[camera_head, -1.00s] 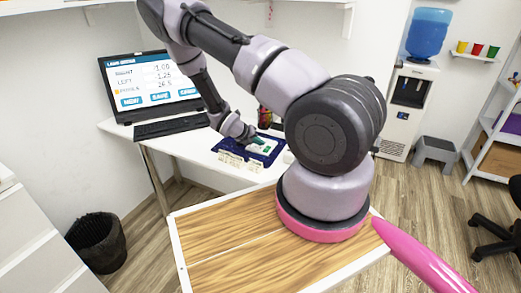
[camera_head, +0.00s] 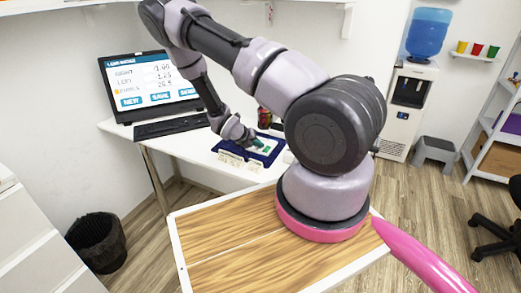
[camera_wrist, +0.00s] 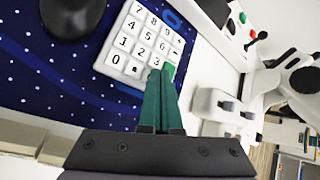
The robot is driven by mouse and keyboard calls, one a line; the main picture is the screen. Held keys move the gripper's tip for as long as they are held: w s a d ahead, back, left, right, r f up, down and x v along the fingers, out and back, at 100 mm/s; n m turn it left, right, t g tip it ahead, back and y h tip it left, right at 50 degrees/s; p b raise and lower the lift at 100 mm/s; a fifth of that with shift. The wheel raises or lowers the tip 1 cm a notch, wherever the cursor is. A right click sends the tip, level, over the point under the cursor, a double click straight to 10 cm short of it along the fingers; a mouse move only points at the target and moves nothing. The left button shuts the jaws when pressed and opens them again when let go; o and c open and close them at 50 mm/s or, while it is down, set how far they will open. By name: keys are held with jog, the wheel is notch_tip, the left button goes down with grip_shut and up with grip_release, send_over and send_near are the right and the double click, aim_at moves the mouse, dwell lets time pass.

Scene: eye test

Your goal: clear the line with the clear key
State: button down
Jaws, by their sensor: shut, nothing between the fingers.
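A white keypad (camera_wrist: 140,42) with digit keys lies on a dark blue mat with white dots (camera_wrist: 45,75) in the wrist view. A green key (camera_wrist: 169,70) shows at its lower right corner, partly behind my fingertips. No key can be read as the clear key. My gripper (camera_wrist: 160,72) has dark green fingers, shut and empty, with tips over the keypad's bottom row by the green key. Touch cannot be told. In the head view my gripper (camera_head: 252,141) is over the mat. The monitor (camera_head: 152,85) shows three number lines, with a yellow mark at the third.
A black keyboard (camera_head: 172,126) lies before the monitor on the white desk (camera_head: 190,146). In the wrist view a dark round thing (camera_wrist: 72,14) is at upper left and a white device (camera_wrist: 222,112) right of the keypad.

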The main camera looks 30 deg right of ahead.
aim_at(259, 151)
jog(key=shift+f, duration=0.3)
jog(key=shift+r, duration=0.15)
dwell(0.4)
jog(key=shift+r, duration=0.75)
jog(key=shift+r, duration=0.1)
jog(key=shift+r, duration=2.45)
jog(key=shift+r, duration=0.1)
